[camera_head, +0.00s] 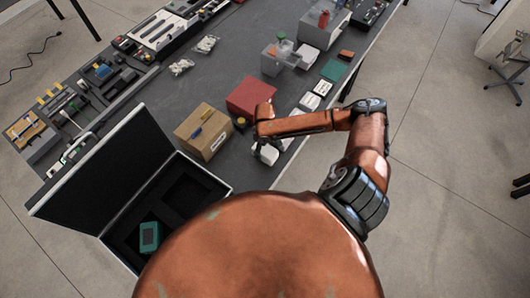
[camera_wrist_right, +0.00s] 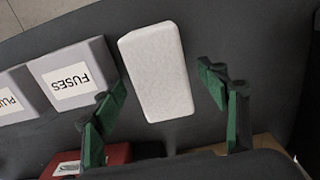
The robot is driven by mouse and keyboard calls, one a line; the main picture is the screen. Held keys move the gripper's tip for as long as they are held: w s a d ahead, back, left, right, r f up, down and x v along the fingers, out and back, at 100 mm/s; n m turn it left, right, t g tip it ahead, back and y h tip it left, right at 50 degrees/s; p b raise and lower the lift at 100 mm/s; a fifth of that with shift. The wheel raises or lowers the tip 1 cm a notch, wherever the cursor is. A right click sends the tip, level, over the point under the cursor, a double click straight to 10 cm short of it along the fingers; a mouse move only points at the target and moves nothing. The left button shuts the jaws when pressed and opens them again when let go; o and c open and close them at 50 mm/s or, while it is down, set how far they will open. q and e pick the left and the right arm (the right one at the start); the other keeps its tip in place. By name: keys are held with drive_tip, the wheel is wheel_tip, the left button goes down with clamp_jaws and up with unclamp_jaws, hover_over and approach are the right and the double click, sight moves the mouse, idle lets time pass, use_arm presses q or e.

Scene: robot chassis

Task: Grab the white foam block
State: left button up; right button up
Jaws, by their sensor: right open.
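The white foam block (camera_wrist_right: 157,72) is a pale, rounded slab on the dark table in the right wrist view. My right gripper (camera_wrist_right: 163,92) is open, with its green-padded fingertips on either side of the block's near part and gaps to both. I cannot tell how far above the table the fingers are. In the head view the block (camera_head: 268,154) shows as a small white shape below my right gripper (camera_head: 262,138), partly hidden by it. My left gripper is not in view.
A grey box labelled FUSES (camera_wrist_right: 75,78) lies close to the left of the block in the wrist view. A red box (camera_head: 251,97) and a cardboard box (camera_head: 203,131) stand nearby on the table. An open black case (camera_head: 118,180) lies at the lower left.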

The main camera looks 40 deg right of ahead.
drive_tip(key=shift+f, duration=0.6)
drive_tip(key=shift+c, duration=0.5)
drive_tip(key=c, duration=1)
drive_tip(key=shift+r, duration=0.1)
